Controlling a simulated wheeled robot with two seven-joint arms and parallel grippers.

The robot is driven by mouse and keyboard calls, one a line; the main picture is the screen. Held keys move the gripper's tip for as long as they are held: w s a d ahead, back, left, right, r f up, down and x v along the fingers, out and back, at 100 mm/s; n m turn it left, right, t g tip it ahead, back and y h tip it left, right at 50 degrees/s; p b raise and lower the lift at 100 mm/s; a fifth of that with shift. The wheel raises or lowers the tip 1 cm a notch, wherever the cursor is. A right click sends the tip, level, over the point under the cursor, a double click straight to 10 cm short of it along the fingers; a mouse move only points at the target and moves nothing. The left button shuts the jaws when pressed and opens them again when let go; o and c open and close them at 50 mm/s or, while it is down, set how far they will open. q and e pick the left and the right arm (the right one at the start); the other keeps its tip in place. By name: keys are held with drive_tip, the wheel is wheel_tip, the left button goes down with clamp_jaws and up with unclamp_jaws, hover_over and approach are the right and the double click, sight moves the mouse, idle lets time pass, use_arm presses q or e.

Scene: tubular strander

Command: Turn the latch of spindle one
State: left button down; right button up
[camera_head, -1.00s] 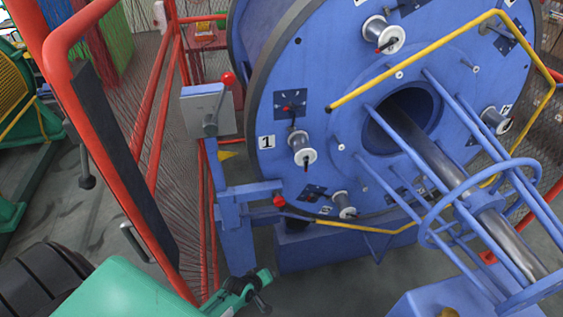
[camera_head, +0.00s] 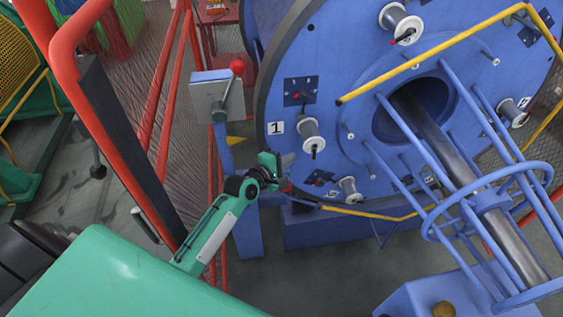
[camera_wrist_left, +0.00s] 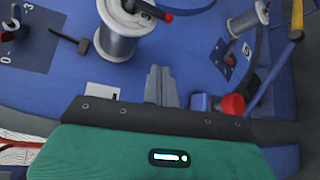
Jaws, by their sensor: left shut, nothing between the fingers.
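Spindle one is a white spool (camera_head: 310,133) on the blue disc face, beside a white label marked 1 (camera_head: 276,127). Its latch, a small handle with a red part (camera_head: 298,96), sits on a dark square plate above the spool. My left gripper (camera_head: 285,163) is in front of the disc's lower left edge, below the label, apart from spool and latch. In the left wrist view its shut, empty fingers (camera_wrist_left: 161,86) point at the disc. The spool (camera_wrist_left: 118,38) shows at upper left there, and the dark plate (camera_wrist_left: 30,40) at the left edge. My right gripper is out of view.
A grey box with a red-knobbed lever (camera_head: 217,97) stands left of the disc. Red rails (camera_head: 167,95) and mesh run further left. A red knob (camera_wrist_left: 232,105) is just right of my fingers. Yellow bars (camera_head: 440,58) and blue tubes (camera_head: 520,170) cross the disc's right side.

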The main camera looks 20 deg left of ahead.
sight(315, 153)
use_arm(q)
drive_tip(key=d+p, duration=0.1)
drive_tip(key=w+d+p, duration=0.1)
drive_tip(key=d, duration=0.1)
drive_tip(key=w+d+p, duration=0.1)
drive_tip(key=shift+d+r, duration=0.1)
drive_tip(key=shift+d, duration=0.15)
drive_tip(key=shift+w, duration=0.1)
idle(0.3)
